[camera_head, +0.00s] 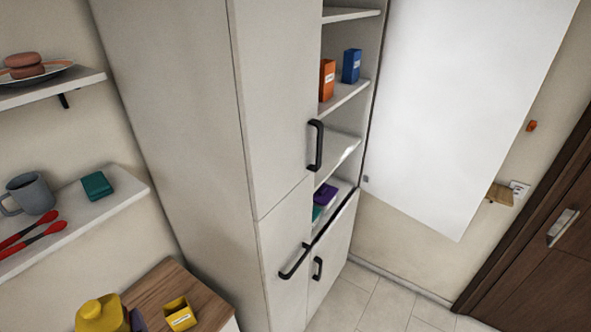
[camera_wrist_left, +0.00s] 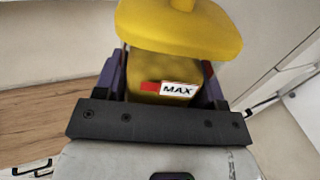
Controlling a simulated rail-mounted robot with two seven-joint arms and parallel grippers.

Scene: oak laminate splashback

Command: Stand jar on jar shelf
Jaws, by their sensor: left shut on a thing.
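A yellow jar (camera_wrist_left: 168,72) with a wide yellow lid and a label reading "MAX" is between the purple fingers of my left gripper (camera_wrist_left: 160,82), which is shut on it. In the head view the jar (camera_head: 100,314) shows at the bottom left, in front of the wooden counter, partly cut off by the frame edge. The open tall cabinet has several shelves; one shelf (camera_head: 343,145) is bare where visible. I cannot tell which shelf is the jar shelf. My right gripper is not in view.
The white cabinet door (camera_head: 465,100) stands open to the right. An orange box (camera_head: 327,80) and a blue box (camera_head: 351,66) share a cabinet shelf. A yellow open container (camera_head: 180,314) stands on the counter (camera_head: 155,288). Wall shelves at left hold a mug (camera_head: 32,194) and red utensils.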

